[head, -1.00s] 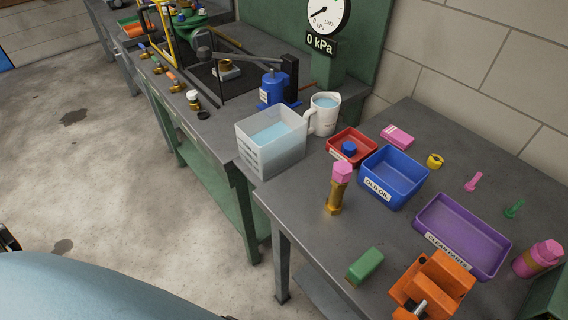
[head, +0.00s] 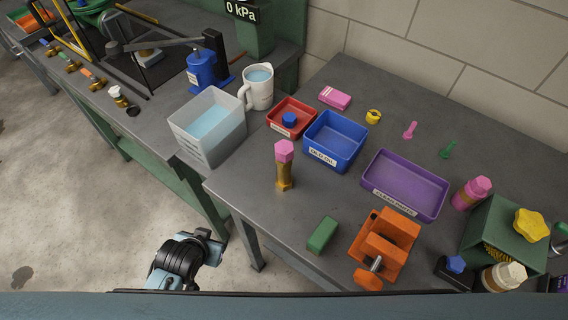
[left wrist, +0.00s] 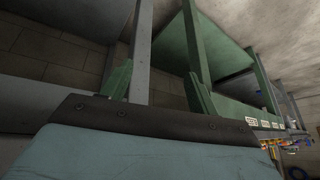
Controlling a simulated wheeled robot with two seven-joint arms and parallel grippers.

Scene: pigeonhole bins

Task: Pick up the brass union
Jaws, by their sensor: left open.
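A brass fitting with a pink hexagonal top (head: 284,172), the likeliest brass union, stands upright on the grey bench, left of the vise and in front of the blue tray. My left gripper (left wrist: 160,90) is open and empty in the left wrist view, with the bench underside and green legs beyond it. In the head view my left arm's dark wrist end (head: 185,260) is low at the left, off the bench's front edge and well apart from the fitting. My right gripper is not in view.
Around the fitting are a clear water tub (head: 208,140), a red tray (head: 271,124), a blue tray (head: 335,163), a purple tray (head: 405,185), an orange vise (head: 385,245) and a green block (head: 322,235). Bare bench lies just left and right of the fitting.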

